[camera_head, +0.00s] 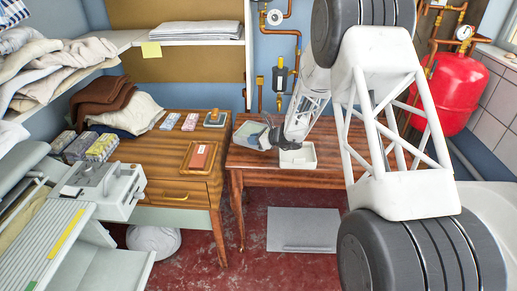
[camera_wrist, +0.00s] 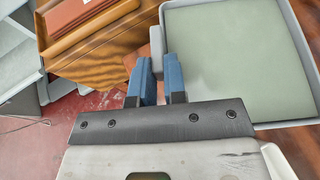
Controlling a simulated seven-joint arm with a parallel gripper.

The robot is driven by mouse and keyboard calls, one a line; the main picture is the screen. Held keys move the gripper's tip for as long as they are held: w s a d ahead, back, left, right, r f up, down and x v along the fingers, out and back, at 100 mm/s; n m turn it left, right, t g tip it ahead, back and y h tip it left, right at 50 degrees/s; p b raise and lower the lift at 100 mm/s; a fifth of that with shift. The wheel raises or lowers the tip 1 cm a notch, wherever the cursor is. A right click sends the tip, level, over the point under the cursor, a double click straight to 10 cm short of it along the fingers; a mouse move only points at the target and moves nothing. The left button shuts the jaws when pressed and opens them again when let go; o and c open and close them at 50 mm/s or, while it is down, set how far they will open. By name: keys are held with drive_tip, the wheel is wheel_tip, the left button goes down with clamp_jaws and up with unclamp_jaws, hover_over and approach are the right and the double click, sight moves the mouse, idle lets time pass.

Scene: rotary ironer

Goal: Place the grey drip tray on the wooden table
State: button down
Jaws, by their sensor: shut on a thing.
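The grey drip tray (camera_wrist: 303,35) fills the upper right of the wrist view, with a pale green-grey floor and a raised grey rim. My gripper (camera_wrist: 160,68) is shut on a grey tab at the tray's left side, between its blue fingers. In the head view the tray (camera_head: 248,133) looks small and grey, partly hidden by my gripper (camera_head: 266,134). It is over the left end of the wooden table (camera_head: 331,158). I cannot tell whether it touches the tabletop.
A wooden cabinet (camera_head: 160,150) stands left of the table, with a brown tray (camera_head: 199,157) and small boxes on top. Copper pipes (camera_head: 281,75) run up the wall behind.

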drive_tip(key=shift+f, duration=0.7)
drive_tip(key=shift+f, duration=1.85)
drive_tip(key=shift+f, duration=0.1)
drive_tip(key=c, duration=1.2)
unclamp_jaws()
drive_tip(key=shift+o, duration=0.2)
drive_tip(key=v, duration=1.2)
drive_tip(key=shift+s, duration=0.1)
